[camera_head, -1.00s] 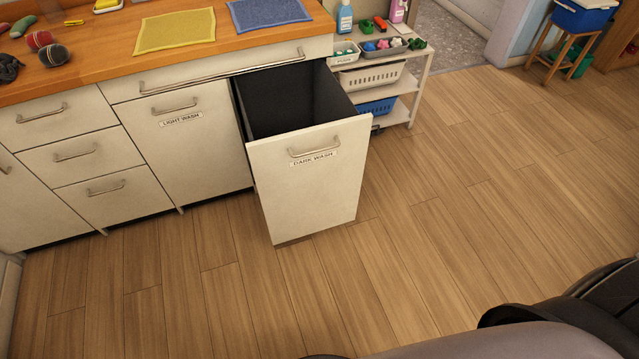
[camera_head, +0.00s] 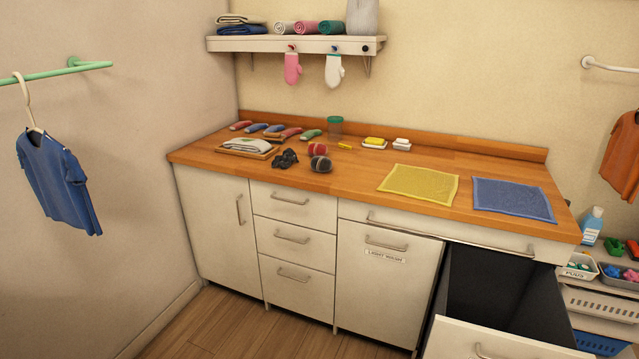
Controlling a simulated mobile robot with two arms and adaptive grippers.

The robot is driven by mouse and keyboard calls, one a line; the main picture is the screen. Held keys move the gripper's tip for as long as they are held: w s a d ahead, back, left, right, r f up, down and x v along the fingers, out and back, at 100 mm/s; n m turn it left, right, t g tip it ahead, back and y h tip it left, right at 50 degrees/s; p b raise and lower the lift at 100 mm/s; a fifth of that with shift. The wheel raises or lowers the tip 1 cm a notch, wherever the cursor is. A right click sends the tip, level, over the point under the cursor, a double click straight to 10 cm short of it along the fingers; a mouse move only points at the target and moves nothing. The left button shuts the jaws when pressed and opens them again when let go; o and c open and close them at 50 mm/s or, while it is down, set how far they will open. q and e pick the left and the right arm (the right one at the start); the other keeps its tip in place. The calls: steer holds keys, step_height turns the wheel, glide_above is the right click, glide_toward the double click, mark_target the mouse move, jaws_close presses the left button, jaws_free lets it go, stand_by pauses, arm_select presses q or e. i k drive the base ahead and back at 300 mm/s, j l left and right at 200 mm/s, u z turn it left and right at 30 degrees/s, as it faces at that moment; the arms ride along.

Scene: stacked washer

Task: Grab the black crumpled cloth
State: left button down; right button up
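The black crumpled cloth (camera_head: 285,159) lies in a small heap on the wooden countertop (camera_head: 350,188), toward its left part. It sits to the right of a wooden tray with a folded white cloth, and to the left of rolled red and dark bundles. Neither of my grippers shows in the head view now.
The tray (camera_head: 245,148) and the rolled bundles (camera_head: 320,158) lie close to the cloth. A yellow cloth (camera_head: 419,184) and a blue cloth (camera_head: 512,199) lie flat farther right.

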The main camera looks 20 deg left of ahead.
mark_target(289, 157)
steer(key=i+j, duration=0.25)
steer(key=i+j+z, duration=0.1)
steer(key=i+j, duration=0.15)
steer(key=j, duration=0.2)
steer(key=i+j, duration=0.25)
steer(key=i+j+z, duration=0.15)
steer(key=j, duration=0.35)
steer(key=i+j, duration=0.35)
